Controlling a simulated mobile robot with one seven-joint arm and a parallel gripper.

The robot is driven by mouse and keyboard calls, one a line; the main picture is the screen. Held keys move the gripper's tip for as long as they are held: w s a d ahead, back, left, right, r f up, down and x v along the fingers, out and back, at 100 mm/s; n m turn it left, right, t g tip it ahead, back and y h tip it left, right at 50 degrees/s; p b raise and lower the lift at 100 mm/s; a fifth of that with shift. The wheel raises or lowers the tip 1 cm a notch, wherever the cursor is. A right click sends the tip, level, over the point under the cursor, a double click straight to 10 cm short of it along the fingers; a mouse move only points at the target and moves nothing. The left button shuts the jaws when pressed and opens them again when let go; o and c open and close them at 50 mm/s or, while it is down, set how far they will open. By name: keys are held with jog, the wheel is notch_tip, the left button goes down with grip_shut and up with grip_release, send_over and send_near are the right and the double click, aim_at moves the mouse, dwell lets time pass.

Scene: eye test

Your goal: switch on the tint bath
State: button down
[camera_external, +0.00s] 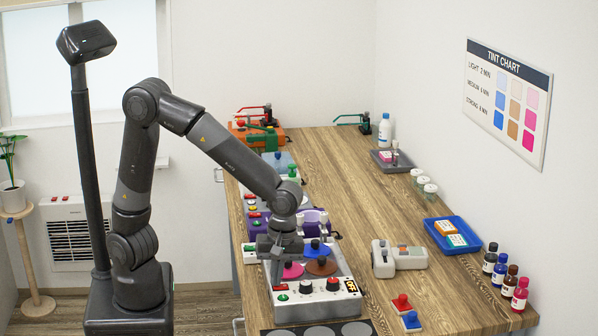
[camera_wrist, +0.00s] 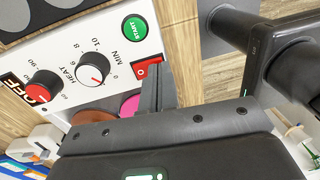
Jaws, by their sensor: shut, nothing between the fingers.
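The tint bath (camera_external: 318,306) is a white box at the near end of the bench with pink, blue and brown round tops. In the wrist view its front panel (camera_wrist: 70,48) shows a green START button (camera_wrist: 133,28), a MIN dial (camera_wrist: 92,69), a red-capped HEAT knob (camera_wrist: 42,86) and a display (camera_wrist: 14,89) with orange letters that seem to read OFF. A red rocker switch (camera_wrist: 147,71) is partly hidden behind my fingers. My gripper (camera_external: 275,277) is shut and empty, its tips (camera_wrist: 155,78) right by the switch. I cannot tell whether they touch.
Red and blue clamp-like pieces (camera_external: 405,310) lie right of the bath, with a grey-white device (camera_external: 398,256) behind them. A blue tray (camera_external: 452,234) and several bottles (camera_external: 505,272) line the right edge. Other machines (camera_external: 258,195) stand along the left edge. The bench middle (camera_external: 345,185) is clear.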

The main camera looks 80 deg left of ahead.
jog(key=shift+s+f, duration=0.15)
jog(key=shift+f, duration=0.1)
jog(key=shift+w+r, duration=0.2)
jog(key=shift+w, duration=0.65)
jog(key=shift+r, duration=0.1)
notch_tip(320, 180, up, 14)
jog(key=w, duration=0.1)
jog(key=shift+w, duration=0.35)
